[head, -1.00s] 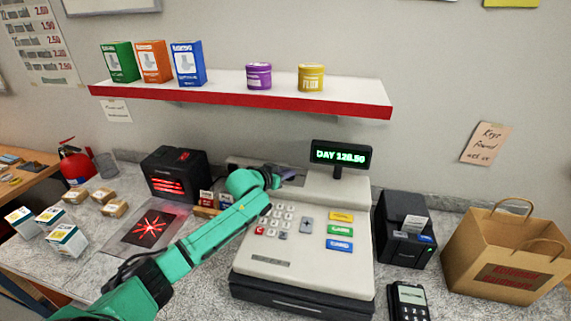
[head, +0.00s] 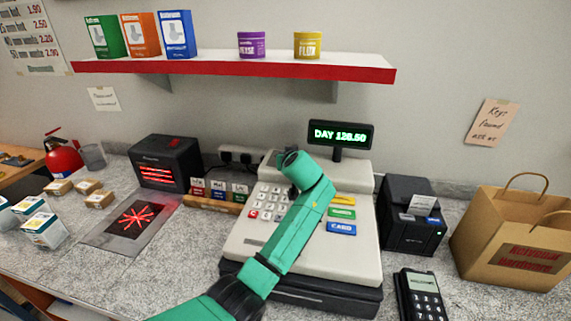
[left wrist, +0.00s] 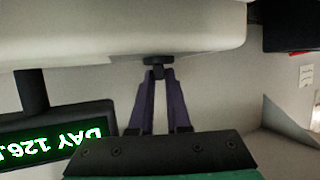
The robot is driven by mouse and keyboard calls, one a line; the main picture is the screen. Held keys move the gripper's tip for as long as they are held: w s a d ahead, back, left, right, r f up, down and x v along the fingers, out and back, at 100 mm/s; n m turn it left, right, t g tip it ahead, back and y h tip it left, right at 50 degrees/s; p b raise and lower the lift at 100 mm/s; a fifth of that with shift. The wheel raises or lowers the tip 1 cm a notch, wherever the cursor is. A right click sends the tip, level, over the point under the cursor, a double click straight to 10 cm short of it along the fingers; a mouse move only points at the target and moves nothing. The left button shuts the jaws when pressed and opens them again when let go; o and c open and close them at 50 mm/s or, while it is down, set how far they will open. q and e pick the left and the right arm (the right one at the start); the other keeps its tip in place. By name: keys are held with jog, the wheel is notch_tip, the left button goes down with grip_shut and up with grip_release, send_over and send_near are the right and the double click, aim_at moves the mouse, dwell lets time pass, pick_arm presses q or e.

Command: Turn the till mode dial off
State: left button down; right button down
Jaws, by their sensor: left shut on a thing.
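The till (head: 250,235) is a cream cash register with keys and a dark drawer base, standing on the counter. Its display (head: 341,134) reads "DAY" and an amount in green; it also shows upside down in the left wrist view (left wrist: 60,135). In that view the till mode dial (left wrist: 158,60) is a small dark knob on the till's pale casing. My left gripper (left wrist: 159,73) has its two purple fingers closed on the knob. In the head view my green left wrist hides the fingers and the dial. My right gripper is in no view.
A black receipt printer (head: 410,215), a card reader (head: 422,297) and a paper bag (head: 512,240) stand right of the till. A red-lit scanner (head: 165,162) and small boxes lie left. A shelf (head: 230,68) hangs above.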

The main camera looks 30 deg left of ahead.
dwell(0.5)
pick_arm(q)
jog(key=c, duration=0.7)
grip_release()
jog(key=shift+w, duration=0.1)
jog(key=shift+o, duration=0.2)
jog(key=b+v, duration=0.4)
jog(key=v, duration=1)
jog(key=shift+d, duration=0.3)
jog(key=shift+r, duration=0.15)
